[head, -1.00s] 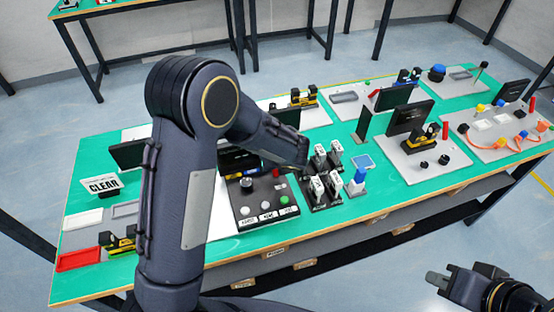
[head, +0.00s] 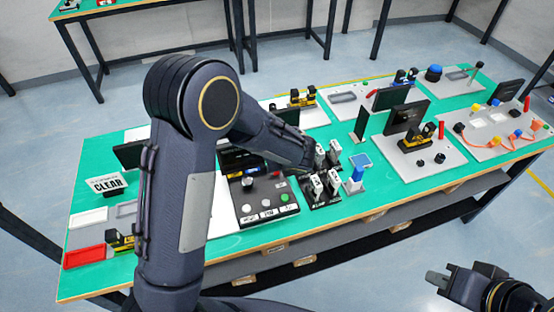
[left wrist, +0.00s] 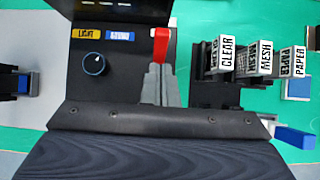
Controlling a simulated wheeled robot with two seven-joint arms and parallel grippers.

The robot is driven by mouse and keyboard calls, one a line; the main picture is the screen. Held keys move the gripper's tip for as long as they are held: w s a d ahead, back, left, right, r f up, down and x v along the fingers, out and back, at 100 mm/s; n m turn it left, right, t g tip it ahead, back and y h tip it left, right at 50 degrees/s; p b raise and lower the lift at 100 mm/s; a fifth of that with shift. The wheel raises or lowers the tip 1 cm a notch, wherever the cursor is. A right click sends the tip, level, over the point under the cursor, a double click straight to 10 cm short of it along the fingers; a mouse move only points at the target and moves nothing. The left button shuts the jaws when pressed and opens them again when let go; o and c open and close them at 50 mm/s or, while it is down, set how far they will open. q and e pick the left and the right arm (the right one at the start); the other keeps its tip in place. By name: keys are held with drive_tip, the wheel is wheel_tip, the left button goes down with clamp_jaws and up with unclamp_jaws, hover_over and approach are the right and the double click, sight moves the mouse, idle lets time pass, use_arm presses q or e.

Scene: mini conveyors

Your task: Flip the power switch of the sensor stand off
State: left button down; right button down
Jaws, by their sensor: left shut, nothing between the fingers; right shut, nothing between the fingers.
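In the left wrist view a black panel (left wrist: 120,75) carries a round dark knob (left wrist: 95,64), a yellow label, a blue label and an upright red lever (left wrist: 160,45), which looks like the power switch. My left gripper (left wrist: 161,72) is shut and empty, its grey fingertips just below the red lever; I cannot tell whether they touch. In the head view my left arm hides the left fingers and much of the dark stand (head: 236,160). My right gripper (head: 437,280) is shut and empty, off the table's front edge.
Labelled cards in a black rack (head: 325,200) stand right of the left gripper; they read CLEAR, MESH and PAPER in the wrist view. A button box (head: 268,199) lies in front. A blue-topped post (head: 358,176) stands right. Monitors and boards fill the green table's right.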

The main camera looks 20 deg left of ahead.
use_arm(q)
drive_tip(key=w+r+v, duration=0.1)
drive_tip(key=v, duration=0.9)
drive_tip(key=shift+a+b, duration=0.3)
use_arm(e)
drive_tip(key=shift+s+f, duration=0.1)
drive_tip(key=shift+s, duration=0.1)
use_arm(q)
drive_tip(key=shift+s+r, duration=0.1)
drive_tip(key=shift+r, duration=0.05)
drive_tip(key=shift+a, duration=0.1)
